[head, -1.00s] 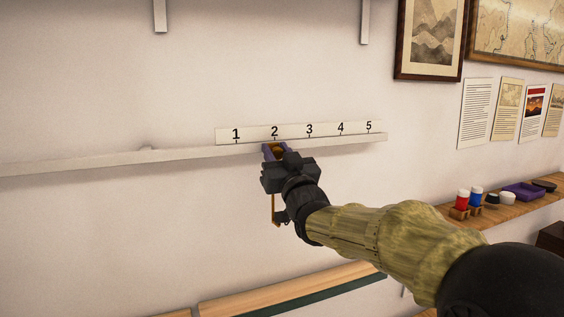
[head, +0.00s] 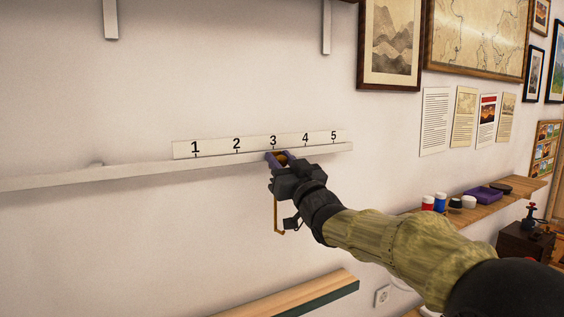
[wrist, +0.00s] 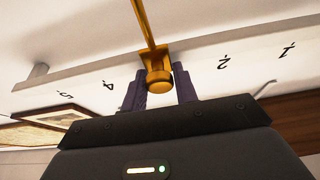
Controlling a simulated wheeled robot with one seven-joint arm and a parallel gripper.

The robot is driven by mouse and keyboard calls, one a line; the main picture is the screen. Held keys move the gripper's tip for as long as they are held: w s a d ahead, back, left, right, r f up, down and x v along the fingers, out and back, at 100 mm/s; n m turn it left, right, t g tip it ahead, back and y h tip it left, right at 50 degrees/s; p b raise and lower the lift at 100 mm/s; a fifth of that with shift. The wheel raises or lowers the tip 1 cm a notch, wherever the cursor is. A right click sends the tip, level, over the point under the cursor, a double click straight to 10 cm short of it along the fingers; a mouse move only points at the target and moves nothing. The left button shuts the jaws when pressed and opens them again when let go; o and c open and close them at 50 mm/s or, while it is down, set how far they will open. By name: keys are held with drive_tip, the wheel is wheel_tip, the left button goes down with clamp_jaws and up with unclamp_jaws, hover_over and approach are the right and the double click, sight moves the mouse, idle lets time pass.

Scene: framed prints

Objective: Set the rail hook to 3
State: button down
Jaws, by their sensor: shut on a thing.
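The rail hook (wrist: 157,82) is a brass-coloured piece on the white wall rail (head: 225,157). Its thin brass rod hangs down below my gripper (head: 279,157) in the head view. The number strip (head: 216,146) above the rail reads 1 to 5. In the head view the hook and fingers are just under the 3. My gripper's purple fingers (wrist: 160,88) are shut on the hook, one on each side, in the wrist view. There the 3 is hidden behind the hook and fingers, with 4 and 2 showing on either side.
Framed prints (head: 391,42) and paper sheets hang on the wall to the right. A wooden shelf (head: 478,213) at right holds red and blue containers and a purple tray (head: 483,194). A wooden ledge (head: 300,293) is below. The rail left of the hook is clear.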

drive_tip(key=shift+d, duration=0.1)
drive_tip(key=c, duration=1.2)
unclamp_jaws()
drive_tip(key=shift+s+d+f+b, duration=0.3)
drive_tip(key=shift+s+f+b, duration=0.05)
drive_tip(key=shift+s+b, duration=0.05)
drive_tip(key=b+v, duration=0.6)
drive_tip(key=v, duration=1)
drive_tip(key=shift+s, duration=0.1)
